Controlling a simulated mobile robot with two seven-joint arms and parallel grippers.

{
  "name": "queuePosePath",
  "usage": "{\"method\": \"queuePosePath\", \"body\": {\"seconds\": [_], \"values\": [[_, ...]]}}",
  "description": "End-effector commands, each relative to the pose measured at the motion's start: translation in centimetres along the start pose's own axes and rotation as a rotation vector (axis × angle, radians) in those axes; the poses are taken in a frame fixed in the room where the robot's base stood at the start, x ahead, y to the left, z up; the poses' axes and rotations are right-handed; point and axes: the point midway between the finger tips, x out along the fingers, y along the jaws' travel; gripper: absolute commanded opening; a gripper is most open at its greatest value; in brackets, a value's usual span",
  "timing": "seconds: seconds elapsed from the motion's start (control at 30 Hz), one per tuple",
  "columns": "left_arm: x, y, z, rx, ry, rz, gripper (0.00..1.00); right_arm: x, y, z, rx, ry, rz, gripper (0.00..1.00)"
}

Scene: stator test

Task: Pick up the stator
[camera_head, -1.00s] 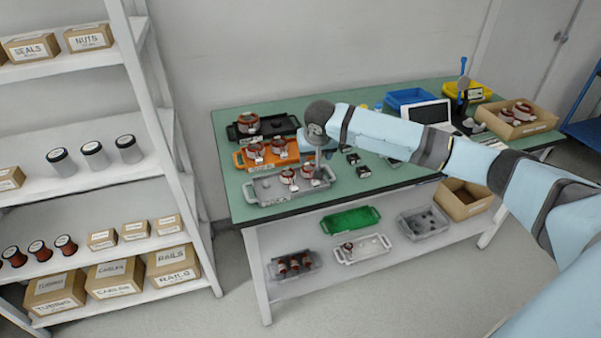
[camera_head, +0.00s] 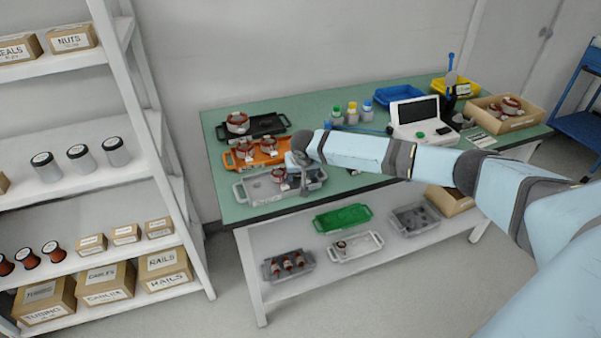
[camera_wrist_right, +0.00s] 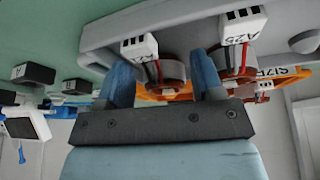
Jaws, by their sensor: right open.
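Two stators, copper-red rings with white labelled blocks, are in the grey tray (camera_head: 251,194). One stator (camera_head: 279,176) shows left of my right gripper (camera_head: 304,181); the other is mostly hidden behind the gripper and wrist. In the right wrist view, one stator (camera_wrist_right: 172,68) appears between the two blue fingers of my right gripper (camera_wrist_right: 162,82), with no clear contact. The second stator (camera_wrist_right: 236,58), its block marked A25, is just right of the fingers. The right gripper is open, low over the tray's right part. My left gripper is out of view.
Behind the grey tray are an orange tray (camera_head: 236,163) with stators and a black tray (camera_head: 270,125) with one stator. Bottles (camera_head: 352,113), a screen device (camera_head: 414,115) and a cardboard box (camera_head: 520,120) stand to the right. A shelf rack (camera_head: 75,125) is left.

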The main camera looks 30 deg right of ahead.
Motion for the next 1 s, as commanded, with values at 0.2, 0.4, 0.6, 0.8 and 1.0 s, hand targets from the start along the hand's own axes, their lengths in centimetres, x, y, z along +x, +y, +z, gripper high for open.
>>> {"method": "queuePosePath", "body": {"seconds": [0.2,0.4,0.6,0.8,1.0], "values": [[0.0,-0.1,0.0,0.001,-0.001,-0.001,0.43,0.0,0.0,0.0,0.000,0.000,0.000,0.45],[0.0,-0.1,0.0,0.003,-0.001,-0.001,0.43,-0.1,0.0,0.0,0.000,0.000,-0.001,0.21],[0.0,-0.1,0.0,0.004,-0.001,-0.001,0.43,-0.2,0.0,-0.1,0.000,0.000,-0.001,0.21],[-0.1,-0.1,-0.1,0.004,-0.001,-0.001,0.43,-1.6,0.0,-0.7,0.001,0.001,-0.002,0.21],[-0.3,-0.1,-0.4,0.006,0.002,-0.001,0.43,-5.5,0.1,-2.3,0.002,0.003,-0.003,0.21]]}}
